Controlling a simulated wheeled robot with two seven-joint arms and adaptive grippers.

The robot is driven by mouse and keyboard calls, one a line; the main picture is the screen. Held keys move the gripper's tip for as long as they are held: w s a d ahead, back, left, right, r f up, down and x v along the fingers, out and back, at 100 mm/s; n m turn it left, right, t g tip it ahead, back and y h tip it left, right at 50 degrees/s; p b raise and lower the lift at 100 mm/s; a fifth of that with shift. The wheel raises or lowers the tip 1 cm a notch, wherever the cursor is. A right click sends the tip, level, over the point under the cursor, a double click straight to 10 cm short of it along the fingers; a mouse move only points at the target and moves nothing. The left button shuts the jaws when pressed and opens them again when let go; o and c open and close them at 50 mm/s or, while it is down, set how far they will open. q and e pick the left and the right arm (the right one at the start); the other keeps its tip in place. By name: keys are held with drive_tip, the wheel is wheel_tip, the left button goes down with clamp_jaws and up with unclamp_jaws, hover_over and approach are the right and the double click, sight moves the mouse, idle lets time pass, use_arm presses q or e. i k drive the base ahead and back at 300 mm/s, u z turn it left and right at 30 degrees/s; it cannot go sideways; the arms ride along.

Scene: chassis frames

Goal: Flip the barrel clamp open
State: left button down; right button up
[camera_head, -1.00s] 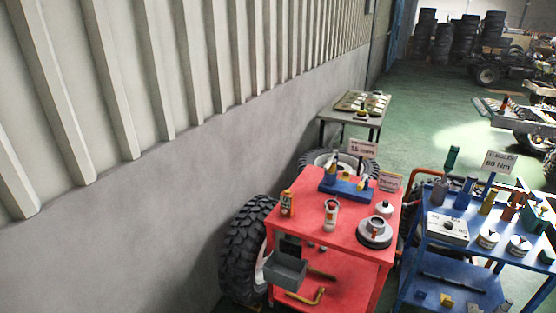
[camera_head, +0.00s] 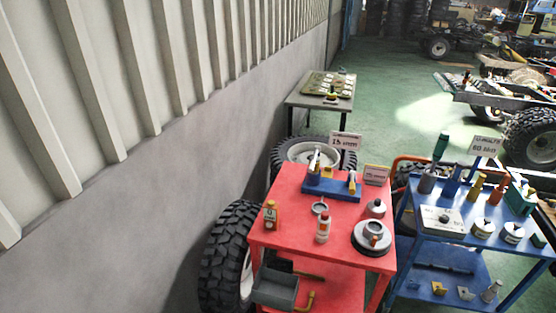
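Neither of my grippers is in view. I cannot pick out the barrel clamp for certain. A red cart (camera_head: 283,232) stands low in the middle, with a blue holder (camera_head: 331,190) with upright tools, small bottles and a round grey part (camera_head: 372,238) on its top. A grey table (camera_head: 312,101) against the wall farther back carries a board (camera_head: 328,83) with several small parts, too small to tell apart.
A blue cart (camera_head: 415,219) with tools, cans and a white box (camera_head: 443,219) stands right of the red cart. Large tyres (camera_head: 231,255) lean between the wall and the red cart. Vehicle chassis (camera_head: 480,99) stand at the right. Green floor (camera_head: 391,100) is clear beyond the carts.

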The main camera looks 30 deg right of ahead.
sight(314, 159)
drive_tip(key=z, duration=0.15)
drive_tip(key=i, duration=0.8)
drive_tip(key=z, duration=1)
drive_tip(key=i, duration=0.6)
drive_tip(key=z, duration=0.5)
